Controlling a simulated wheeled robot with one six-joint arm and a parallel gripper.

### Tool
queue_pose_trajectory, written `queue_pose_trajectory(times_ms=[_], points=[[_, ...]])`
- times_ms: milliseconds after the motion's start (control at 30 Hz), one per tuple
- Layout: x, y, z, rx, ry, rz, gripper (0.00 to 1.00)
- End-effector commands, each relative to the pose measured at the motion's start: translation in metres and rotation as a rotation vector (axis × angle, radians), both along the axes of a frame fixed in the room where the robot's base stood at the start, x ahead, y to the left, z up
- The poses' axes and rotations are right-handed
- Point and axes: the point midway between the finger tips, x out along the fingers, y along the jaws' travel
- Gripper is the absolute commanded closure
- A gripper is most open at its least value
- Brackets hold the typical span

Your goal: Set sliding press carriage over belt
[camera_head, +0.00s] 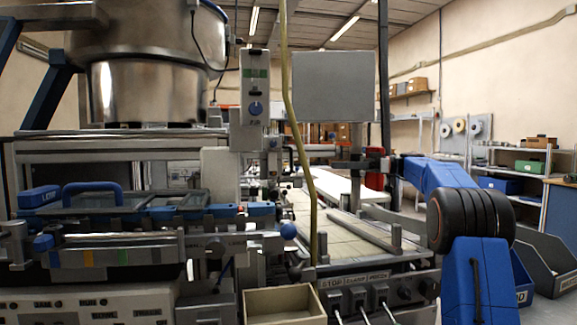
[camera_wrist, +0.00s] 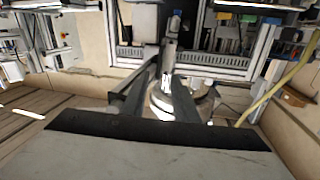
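A flat carriage-like frame with a blue handle (camera_head: 92,190) sits on rails at the left of the machine in the head view. I take it for the press carriage. A blue ball knob (camera_head: 289,230) stands near its right end. To its right lies a pale, tile-like surface (camera_head: 307,212), likely the belt; the carriage is beside it, not above it. My gripper (camera_head: 372,163) is right of the carriage and above the pale surface, apart from the handle. In the wrist view, my gripper's two dark fingers (camera_wrist: 163,72) are apart, with nothing seen held between them.
A steel bowl (camera_head: 155,85) stands above the carriage. A control box (camera_head: 255,88) and a yellowish hose (camera_head: 291,100) rise between carriage and gripper. An open tan box (camera_head: 284,304) sits at the front. Grey bins (camera_head: 548,262) and shelves stand to the right.

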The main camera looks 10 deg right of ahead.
Motion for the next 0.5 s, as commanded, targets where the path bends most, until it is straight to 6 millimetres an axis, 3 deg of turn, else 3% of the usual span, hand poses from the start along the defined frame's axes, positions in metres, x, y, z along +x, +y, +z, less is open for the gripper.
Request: queue_pose_trajectory(times_ms=[167, 500], points=[[0.003, 0.016, 0.000, 0.000, 0.000, 0.003, 0.73], [0.014, 0.074, 0.000, -0.001, -0.001, 0.003, 0.73]])
